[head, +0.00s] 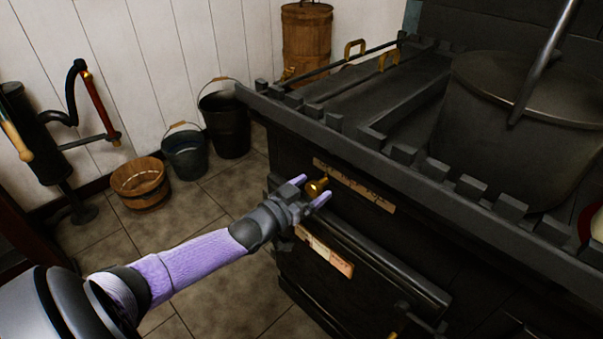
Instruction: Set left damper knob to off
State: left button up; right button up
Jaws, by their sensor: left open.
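The left damper knob (316,186) is a small brass knob on the front of the black stove (400,240). It sits at the left end of a tan label plate (354,186) whose lettering is too small to read. My left gripper (309,190) is open, with its two purple-tipped fingers on either side of the knob. I cannot tell whether the fingers touch it. The knob's exact setting cannot be made out. My right gripper is not in view.
A rail with raised blocks edges the stove top (375,165). A large pot (515,125) stands on it at right. A second label (325,250) and a long handle bar (385,268) are below the knob. Buckets (186,153) and a wooden tub (140,183) stand on the floor at left.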

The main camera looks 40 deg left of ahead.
pick_arm(q)
jog(key=s+p, duration=0.4)
jog(key=s, duration=0.5)
jog(key=shift+s+a, duration=0.15)
jog(key=shift+a, duration=0.2)
